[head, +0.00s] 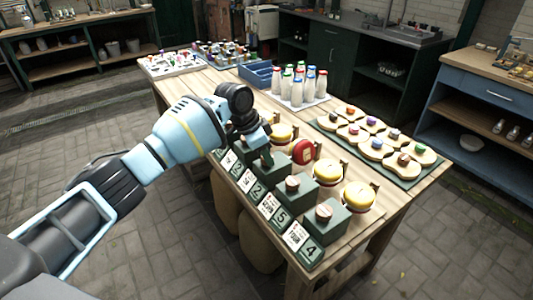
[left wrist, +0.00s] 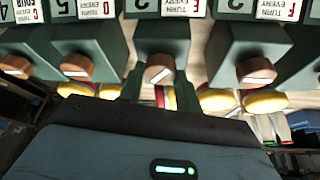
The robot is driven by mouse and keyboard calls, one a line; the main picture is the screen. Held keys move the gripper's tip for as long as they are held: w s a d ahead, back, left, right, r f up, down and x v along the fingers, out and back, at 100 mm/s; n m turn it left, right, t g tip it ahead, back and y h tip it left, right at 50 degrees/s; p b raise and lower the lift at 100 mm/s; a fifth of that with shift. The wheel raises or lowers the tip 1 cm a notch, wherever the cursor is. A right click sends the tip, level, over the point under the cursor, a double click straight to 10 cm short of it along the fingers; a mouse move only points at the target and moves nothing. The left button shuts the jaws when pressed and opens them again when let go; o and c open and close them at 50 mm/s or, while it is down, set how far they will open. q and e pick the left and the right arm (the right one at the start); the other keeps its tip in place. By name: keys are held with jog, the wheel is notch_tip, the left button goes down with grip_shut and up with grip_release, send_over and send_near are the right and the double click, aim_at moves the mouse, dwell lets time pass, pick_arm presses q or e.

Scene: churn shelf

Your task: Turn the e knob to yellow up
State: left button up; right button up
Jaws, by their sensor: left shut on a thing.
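A row of green blocks with round wooden knobs runs along the table's near edge. My left gripper (head: 262,146) is over the third block from the near end. In the left wrist view, its fingers (left wrist: 160,88) are either side of the middle knob (left wrist: 160,70), which has a slanted white line, and they are shut on it. A card with an E (left wrist: 280,9) is at the right of the wrist view. The held block's card letter is not clear. My right gripper is not in view.
Neighbouring knobs (left wrist: 75,68) stand close on both sides. Behind are a green mat (head: 405,178) with several wooden pieces, white bottles (head: 297,92) and a blue crate (head: 258,73). Stone floor lies in front of the table.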

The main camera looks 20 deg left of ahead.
pick_arm(q)
jog(key=m, duration=0.1)
jog(key=m+g+b, duration=0.1)
jog(key=m, duration=0.1)
jog(key=m+b, duration=0.1)
jog(key=shift+w+f+m+g+h, duration=0.1)
jog(key=shift+f+m+g+h, duration=0.2)
jog(key=shift+f+m+g, duration=0.1)
jog(key=m+g+b, duration=0.1)
jog(key=m+b, duration=0.1)
jog(key=m, duration=0.1)
jog(key=shift+w+r+m+g, duration=0.1)
jog(key=shift+m+g, duration=0.2)
jog(key=shift+m, duration=0.1)
jog(key=shift+r+m+g+b, duration=0.1)
jog(key=shift+m+g+b, duration=0.4)
jog(key=shift+m, duration=0.5)
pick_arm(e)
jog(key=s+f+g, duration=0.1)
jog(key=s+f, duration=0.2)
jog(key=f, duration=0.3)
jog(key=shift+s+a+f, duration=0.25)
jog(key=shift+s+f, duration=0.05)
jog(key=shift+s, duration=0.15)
pick_arm(q)
jog(key=o, duration=1)
jog(key=shift+r, duration=0.15)
